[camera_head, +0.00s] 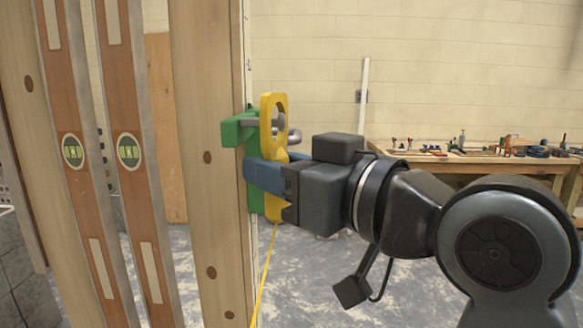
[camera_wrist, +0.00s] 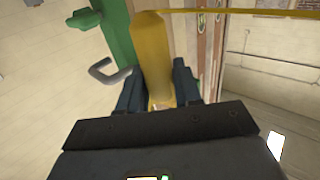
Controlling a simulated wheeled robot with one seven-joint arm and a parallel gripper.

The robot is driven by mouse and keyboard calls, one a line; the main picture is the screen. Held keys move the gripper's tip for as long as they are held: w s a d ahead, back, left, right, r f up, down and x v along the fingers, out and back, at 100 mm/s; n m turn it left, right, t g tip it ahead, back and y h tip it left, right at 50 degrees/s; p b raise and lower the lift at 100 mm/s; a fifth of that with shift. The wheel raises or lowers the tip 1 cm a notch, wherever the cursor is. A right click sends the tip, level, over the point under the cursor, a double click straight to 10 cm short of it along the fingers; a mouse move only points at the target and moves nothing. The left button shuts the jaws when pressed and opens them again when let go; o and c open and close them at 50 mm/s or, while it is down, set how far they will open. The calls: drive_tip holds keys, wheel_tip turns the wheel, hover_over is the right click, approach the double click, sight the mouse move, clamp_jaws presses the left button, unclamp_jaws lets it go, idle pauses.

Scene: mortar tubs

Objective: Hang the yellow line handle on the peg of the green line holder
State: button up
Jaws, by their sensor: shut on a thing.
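The green line holder (camera_head: 231,132) is fixed to the edge of an upright wooden post; part of it also shows at top left in the wrist view (camera_wrist: 119,38). A grey peg sticks out from it, with a rounded end (camera_head: 279,121) showing at the upper opening of the yellow line handle (camera_head: 266,108). The peg appears to pass through this opening. My gripper (camera_head: 262,172) is shut on the handle's lower part, which stands between the fingers in the wrist view (camera_wrist: 153,58).
A yellow line (camera_head: 264,262) runs down from the handle. Two spirit levels (camera_head: 132,190) stand left of the wooden post (camera_head: 205,230). A workbench (camera_head: 470,159) with tools stands at the back right. The floor between is mostly clear.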

drive_tip(key=shift+a, duration=0.3)
drive_tip(key=shift+a+f, duration=0.55)
drive_tip(key=shift+f, duration=0.1)
drive_tip(key=o, duration=1.7)
drive_tip(key=shift+o, duration=0.6)
